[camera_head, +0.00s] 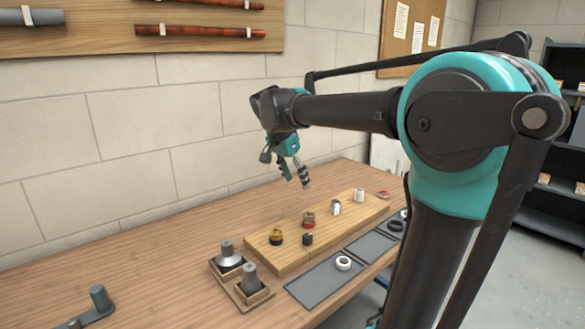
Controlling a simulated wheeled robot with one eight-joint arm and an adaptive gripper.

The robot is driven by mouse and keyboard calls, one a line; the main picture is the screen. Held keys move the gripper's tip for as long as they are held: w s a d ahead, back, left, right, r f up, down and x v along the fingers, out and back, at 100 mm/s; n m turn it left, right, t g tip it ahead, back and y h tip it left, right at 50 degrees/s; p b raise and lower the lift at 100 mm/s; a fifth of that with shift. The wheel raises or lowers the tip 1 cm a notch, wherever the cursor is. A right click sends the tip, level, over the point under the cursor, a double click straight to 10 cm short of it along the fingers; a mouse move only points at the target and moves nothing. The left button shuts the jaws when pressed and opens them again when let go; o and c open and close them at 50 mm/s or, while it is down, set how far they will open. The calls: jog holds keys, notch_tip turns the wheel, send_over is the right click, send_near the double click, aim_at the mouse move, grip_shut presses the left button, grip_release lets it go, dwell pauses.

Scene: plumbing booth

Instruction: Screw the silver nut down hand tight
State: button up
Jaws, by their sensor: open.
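A wooden board (292,240) on the bench carries several small fittings. A silver-grey fitting (335,208) stands upright on it, right of the middle; it could be the silver nut or carry it, but it is too small to tell. A paler fitting (359,195) stands farther right, and I cannot tell if it bears a nut. My gripper (296,180) is open and empty, its fingers pointing down. It hangs in the air above and behind the board, apart from the fittings.
A brass-coloured fitting (276,237), a red one (308,220) and a dark piece (307,239) are also on the board. Grey cones stand in a wooden holder (240,297) at the front left. A white ring (343,263) lies on a dark mat (324,284). The bench's left side is mostly clear.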

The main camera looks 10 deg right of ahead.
send_near(309, 215)
jog(key=x, duration=0.8)
jog(key=shift+w+d+f, duration=0.1)
jog(key=shift+d+f, duration=0.05)
jog(key=shift+c, duration=0.3)
